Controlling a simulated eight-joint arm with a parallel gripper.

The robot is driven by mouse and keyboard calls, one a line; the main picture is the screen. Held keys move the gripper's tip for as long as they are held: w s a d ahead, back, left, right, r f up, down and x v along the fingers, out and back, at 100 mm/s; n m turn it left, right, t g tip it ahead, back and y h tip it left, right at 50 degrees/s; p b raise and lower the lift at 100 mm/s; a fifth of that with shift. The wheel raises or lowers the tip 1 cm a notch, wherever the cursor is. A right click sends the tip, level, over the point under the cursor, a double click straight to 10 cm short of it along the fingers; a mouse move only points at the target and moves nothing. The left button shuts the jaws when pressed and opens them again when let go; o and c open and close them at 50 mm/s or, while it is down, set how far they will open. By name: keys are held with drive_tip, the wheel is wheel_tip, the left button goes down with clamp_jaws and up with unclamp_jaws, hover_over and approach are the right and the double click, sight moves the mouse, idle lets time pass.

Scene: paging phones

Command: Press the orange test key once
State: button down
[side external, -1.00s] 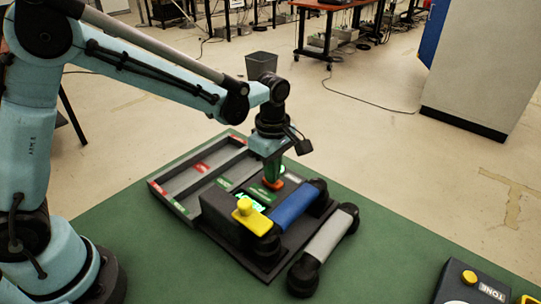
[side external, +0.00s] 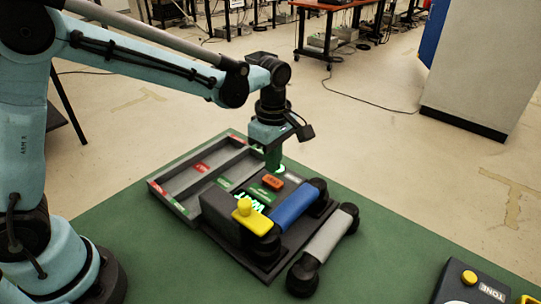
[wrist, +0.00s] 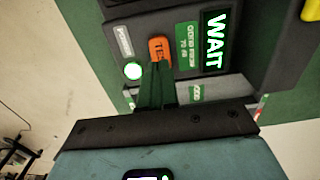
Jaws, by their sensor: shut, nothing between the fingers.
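In the wrist view the orange key (wrist: 160,47) lies just beyond my fingertips. My gripper (side external: 273,168), with green fingers, is shut and empty. The fingertips (wrist: 157,68) overlap the key's near edge in the wrist view. A display (wrist: 213,40) reads WAIT in bright letters. A round lamp (wrist: 133,71) glows pale green beside the key.
A blue handset (side external: 294,206) and a grey handset (side external: 331,236) lie to the right. A grey divided tray (side external: 178,190) sits left. Another unit marked TONE (side external: 480,287) is at the lower right of the green table.

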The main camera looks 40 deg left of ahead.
sight(268, 181)
wheel_tip(268, 181, up, 10)
idle(0.4)
drive_tip(key=shift+s, duration=0.1)
idle(0.5)
drive_tip(key=s+a+f+m+t, duration=0.3)
drive_tip(key=s+a+m+t, duration=0.4)
drive_tip(key=s+m, duration=0.5)
drive_tip(key=a+m, duration=0.2)
drive_tip(key=m, duration=0.4)
drive_tip(key=shift+s+f, duration=0.2)
drive_tip(key=shift+s, duration=0.15)
